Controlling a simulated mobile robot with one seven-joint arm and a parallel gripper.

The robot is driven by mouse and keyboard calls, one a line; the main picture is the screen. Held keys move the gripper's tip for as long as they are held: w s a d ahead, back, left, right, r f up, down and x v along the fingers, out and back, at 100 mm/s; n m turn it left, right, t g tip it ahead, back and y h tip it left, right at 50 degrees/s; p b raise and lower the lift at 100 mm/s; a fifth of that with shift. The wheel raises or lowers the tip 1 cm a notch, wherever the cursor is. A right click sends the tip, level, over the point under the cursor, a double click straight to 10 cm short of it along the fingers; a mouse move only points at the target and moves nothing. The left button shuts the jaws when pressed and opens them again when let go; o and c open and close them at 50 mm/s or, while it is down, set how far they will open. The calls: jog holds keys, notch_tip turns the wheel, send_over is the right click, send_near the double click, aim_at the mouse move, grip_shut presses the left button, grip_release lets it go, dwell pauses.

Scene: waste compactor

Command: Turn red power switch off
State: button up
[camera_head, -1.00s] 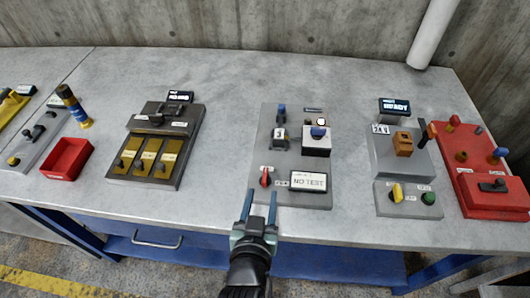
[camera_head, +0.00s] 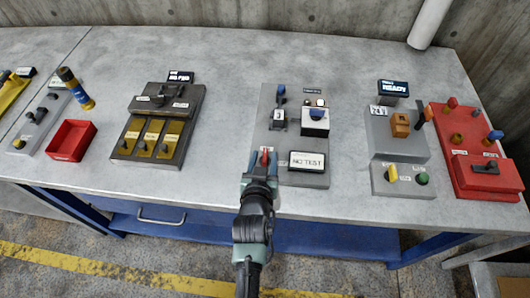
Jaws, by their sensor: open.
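The red power switch (camera_head: 264,158) is a small red knob on the lower left of a grey panel (camera_head: 266,107) in the middle of the table. My gripper (camera_head: 263,160) is open at the switch, with one finger on each side of it. The fingers and wrist hide the switch's base and the panel's lower left corner. Whether the fingers touch the knob I cannot tell.
A white "NO TEST" display (camera_head: 307,161) sits just right of my gripper. A dark panel with yellow plates (camera_head: 148,136) is to the left. Bare table (camera_head: 222,120) lies between.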

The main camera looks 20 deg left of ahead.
jog(key=shift+x, duration=1)
jog(key=shift+c, duration=0.2)
grip_shut()
